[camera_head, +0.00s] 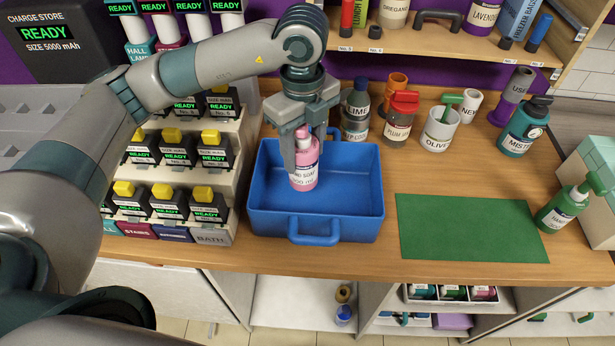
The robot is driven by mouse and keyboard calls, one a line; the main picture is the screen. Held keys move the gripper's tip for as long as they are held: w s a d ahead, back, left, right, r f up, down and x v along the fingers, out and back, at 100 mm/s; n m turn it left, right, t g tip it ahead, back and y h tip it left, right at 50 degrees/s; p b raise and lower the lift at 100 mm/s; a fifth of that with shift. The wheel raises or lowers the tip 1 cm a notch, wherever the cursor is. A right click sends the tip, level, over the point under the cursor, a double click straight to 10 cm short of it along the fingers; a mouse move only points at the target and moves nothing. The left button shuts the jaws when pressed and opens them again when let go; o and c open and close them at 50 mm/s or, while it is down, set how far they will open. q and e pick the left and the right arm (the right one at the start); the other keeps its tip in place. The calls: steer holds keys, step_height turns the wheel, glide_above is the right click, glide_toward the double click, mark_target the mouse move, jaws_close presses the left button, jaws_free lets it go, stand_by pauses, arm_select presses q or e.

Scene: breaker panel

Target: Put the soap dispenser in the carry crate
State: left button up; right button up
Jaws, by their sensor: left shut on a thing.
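The soap dispenser (304,172) is a pink bottle with a white label and a pink top. It is upright inside the outline of the blue carry crate (263,226), which has a handle at its front. My left gripper (303,160) points down over the crate and is shut on the dispenser's upper part. The fingers hide part of the bottle. I cannot tell whether its base touches the crate floor. My right gripper is not in view.
A green mat (470,228) lies right of the crate. A battery rack (222,180) borders the crate's left.

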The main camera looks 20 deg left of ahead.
mark_target(304, 174)
arm_select(q)
step_height(304, 174, down, 3)
steer(key=shift+f+p, duration=0.1)
steer(key=shift+p, duration=0.35)
steer(key=shift+f, duration=0.15)
steer(key=shift+f+p, duration=0.65)
steer(key=shift+f, duration=1.25)
